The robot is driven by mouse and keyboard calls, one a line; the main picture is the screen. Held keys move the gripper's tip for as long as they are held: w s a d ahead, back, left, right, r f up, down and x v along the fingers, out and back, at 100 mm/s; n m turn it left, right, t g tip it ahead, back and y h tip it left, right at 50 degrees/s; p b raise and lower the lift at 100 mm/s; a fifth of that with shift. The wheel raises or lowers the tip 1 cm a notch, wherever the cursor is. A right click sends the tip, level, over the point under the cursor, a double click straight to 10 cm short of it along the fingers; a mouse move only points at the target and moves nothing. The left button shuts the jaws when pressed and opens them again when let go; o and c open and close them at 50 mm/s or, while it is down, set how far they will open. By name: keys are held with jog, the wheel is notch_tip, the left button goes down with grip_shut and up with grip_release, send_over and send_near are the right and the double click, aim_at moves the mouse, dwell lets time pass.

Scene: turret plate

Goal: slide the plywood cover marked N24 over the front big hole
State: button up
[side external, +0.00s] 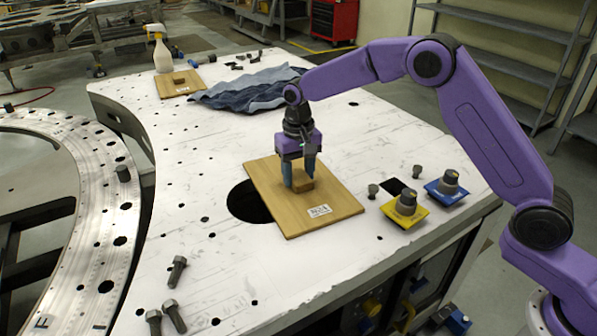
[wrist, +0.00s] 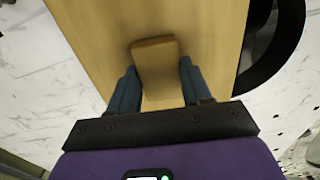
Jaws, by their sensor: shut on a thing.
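The plywood cover (side external: 335,203) lies flat on the white plate, with a white label that seems to read N24 near its front edge. A wooden block handle (side external: 302,186) stands on its middle. My gripper (side external: 300,178) is shut on this handle, one blue finger on each side. The front big hole (side external: 243,205) shows dark at the cover's left edge, which overlaps part of it. In the wrist view the handle (wrist: 154,65) sits between the fingers (wrist: 157,85), and the cover (wrist: 85,35) lies beside the dark hole (wrist: 270,55) on the right.
Yellow (side external: 405,208) and blue (side external: 444,190) knobbed blocks stand right of the cover, near a small square opening. Bolts (side external: 172,310) stand at front left. Another plywood board (side external: 168,89), a spray bottle (side external: 161,50) and blue cloth (side external: 245,90) are at the back. The plate left of the hole is mostly clear.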

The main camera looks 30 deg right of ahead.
aim_at(262, 194)
jog(key=shift+n, duration=0.5)
jog(key=shift+w+a, duration=0.2)
jog(key=shift+a, duration=1.3)
jog(key=shift+w+a, duration=0.15)
jog(key=shift+a, duration=1.4)
jog(key=shift+w+a, duration=0.2)
jog(key=shift+a, duration=1.3)
jog(key=o, duration=1.3)
jog(key=shift+c, duration=0.2)
notch_tip(262, 194, up, 7)
jog(key=shift+s, duration=0.1)
